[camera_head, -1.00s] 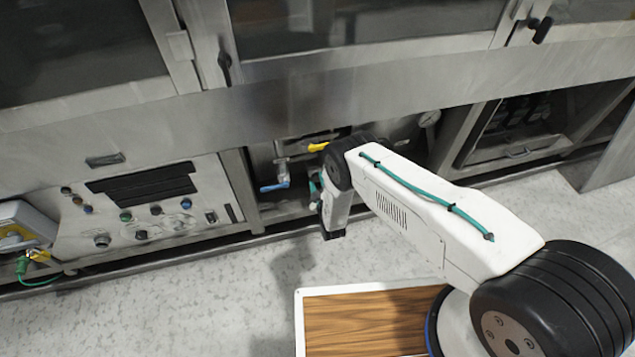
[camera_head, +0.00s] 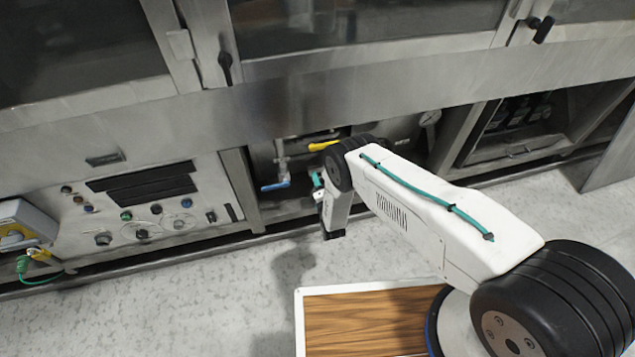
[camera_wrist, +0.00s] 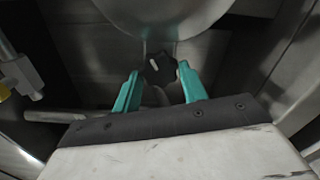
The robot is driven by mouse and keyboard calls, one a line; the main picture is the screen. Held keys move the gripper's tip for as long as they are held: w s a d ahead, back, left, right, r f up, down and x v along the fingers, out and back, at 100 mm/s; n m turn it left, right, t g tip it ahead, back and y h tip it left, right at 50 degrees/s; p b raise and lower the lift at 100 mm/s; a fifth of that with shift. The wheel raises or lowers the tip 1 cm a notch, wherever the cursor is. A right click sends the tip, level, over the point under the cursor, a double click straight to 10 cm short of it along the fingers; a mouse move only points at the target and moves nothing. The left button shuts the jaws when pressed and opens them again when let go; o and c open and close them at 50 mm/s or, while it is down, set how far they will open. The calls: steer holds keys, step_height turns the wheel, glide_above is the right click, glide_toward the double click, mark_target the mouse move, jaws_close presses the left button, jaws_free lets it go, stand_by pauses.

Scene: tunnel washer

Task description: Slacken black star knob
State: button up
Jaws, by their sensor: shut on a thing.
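The black star knob (camera_wrist: 158,72) is in the upper middle of the wrist view, below a large round metal body. In the head view my gripper (camera_head: 317,181) is mostly hidden behind my wrist, in the open bay under the machine. The knob is hidden from the head view by my arm.
A blue-handled valve (camera_head: 275,185) and a yellow handle (camera_head: 323,145) are close to my wrist in the bay. A metal pipe (camera_wrist: 55,116) runs left of the fingers. A control panel (camera_head: 150,210) stands to the left.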

steer(key=n, duration=1.2)
steer(key=shift+f, duration=0.2)
stand_by(0.5)
steer(key=o, duration=1)
steer(key=shift+c, duration=0.2)
steer(key=shift+d, duration=0.1)
steer(key=s+d, duration=0.1)
steer(key=s, duration=0.6)
steer(key=shift+s+d, duration=0.25)
steer(key=shift+s, duration=0.1)
